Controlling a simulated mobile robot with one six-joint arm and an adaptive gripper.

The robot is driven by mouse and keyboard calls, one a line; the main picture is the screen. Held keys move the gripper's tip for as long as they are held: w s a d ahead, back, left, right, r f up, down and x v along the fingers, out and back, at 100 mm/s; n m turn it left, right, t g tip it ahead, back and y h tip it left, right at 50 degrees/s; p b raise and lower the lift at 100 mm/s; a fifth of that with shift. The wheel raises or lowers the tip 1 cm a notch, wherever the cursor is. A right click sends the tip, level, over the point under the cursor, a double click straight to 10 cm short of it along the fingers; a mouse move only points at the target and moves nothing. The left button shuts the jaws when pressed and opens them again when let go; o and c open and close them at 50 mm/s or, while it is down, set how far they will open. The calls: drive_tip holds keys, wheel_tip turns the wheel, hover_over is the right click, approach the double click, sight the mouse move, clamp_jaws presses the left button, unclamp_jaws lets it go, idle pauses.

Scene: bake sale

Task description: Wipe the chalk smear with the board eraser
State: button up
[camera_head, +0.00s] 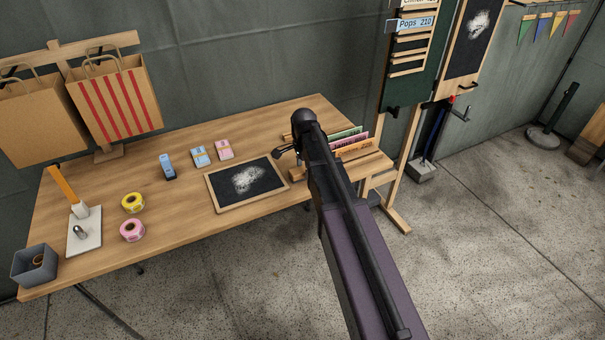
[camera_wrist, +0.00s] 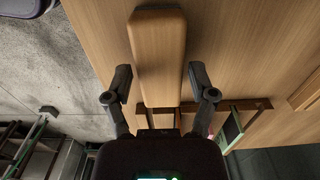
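A white chalk smear (camera_head: 248,179) covers the middle of a wood-framed black slate (camera_head: 222,196) lying on the table. Another white smear (camera_head: 478,24) shows on a black board hanging at the upper right. My gripper (camera_head: 284,152) is just right of the table slate. In the wrist view my gripper (camera_wrist: 158,80) is open, with a finger on each side of a long rounded wooden block (camera_wrist: 158,45). Small gaps show between fingers and block. The block may be the board eraser; no felt is visible. In the head view my arm hides most of that spot.
A wooden rack with coloured cards (camera_head: 350,143) stands close to my gripper. Blue and pink boxes (camera_head: 224,149), a blue upright item (camera_head: 168,167) and tape rolls (camera_head: 132,230) stand left of the slate. The table's front edge (camera_head: 180,249) is clear.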

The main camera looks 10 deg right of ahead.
sight(303, 169)
drive_tip(key=c, duration=0.5)
drive_tip(key=shift+r, duration=0.15)
drive_tip(key=shift+r+p, duration=2.35)
drive_tip(key=shift+p, duration=0.2)
drive_tip(key=shift+a, duration=0.1)
